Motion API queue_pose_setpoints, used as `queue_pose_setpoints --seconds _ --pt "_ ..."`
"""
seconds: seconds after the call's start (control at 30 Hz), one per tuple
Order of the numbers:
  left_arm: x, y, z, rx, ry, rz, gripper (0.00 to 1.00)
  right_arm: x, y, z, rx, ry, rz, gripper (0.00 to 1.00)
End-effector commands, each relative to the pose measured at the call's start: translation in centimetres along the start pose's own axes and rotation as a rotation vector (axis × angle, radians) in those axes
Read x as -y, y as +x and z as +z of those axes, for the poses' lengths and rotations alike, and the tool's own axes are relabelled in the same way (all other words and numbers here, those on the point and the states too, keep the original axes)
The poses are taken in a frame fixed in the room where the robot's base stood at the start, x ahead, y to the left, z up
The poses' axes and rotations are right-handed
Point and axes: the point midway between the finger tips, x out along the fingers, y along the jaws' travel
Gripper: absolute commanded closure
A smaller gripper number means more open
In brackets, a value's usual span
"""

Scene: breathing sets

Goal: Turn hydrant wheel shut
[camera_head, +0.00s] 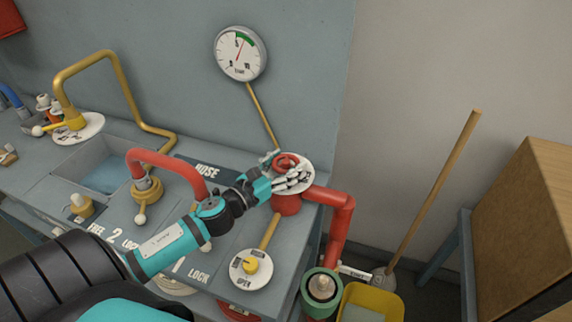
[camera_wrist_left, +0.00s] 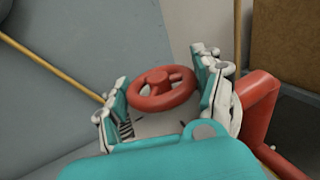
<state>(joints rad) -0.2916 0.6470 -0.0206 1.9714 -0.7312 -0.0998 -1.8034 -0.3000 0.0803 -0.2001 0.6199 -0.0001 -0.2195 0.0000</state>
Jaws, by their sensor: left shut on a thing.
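The red hydrant wheel (camera_head: 286,161) sits on top of the red hydrant body (camera_head: 286,205) at the right end of the bench, over a white round dial plate (camera_head: 306,168). My left gripper (camera_head: 284,170) reaches it from the left and is shut on the wheel. In the left wrist view the wheel (camera_wrist_left: 152,102) lies between the two fingers of the gripper (camera_wrist_left: 162,82), one at each side of its rim. Fingers and arm cover part of the plate, so its markings cannot be read. My right gripper is not in view.
A pressure gauge (camera_head: 240,53) hangs on the wall on a yellow pipe. A broom handle (camera_head: 435,190) and yellow bucket (camera_head: 372,300) are right.

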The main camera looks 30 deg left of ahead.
Motion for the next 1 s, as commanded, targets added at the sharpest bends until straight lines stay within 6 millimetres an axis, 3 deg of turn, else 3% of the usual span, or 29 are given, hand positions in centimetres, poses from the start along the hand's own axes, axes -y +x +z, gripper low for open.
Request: queue_pose_setpoints --seconds 0.5,1.0 --pt "-0.2 0.0 -0.4 -0.002 0.001 -0.305 0.65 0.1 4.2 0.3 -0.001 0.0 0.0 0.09" --pt "-0.1 0.0 -0.1 -0.002 -0.001 -0.354 0.65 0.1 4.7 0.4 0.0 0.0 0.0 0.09"
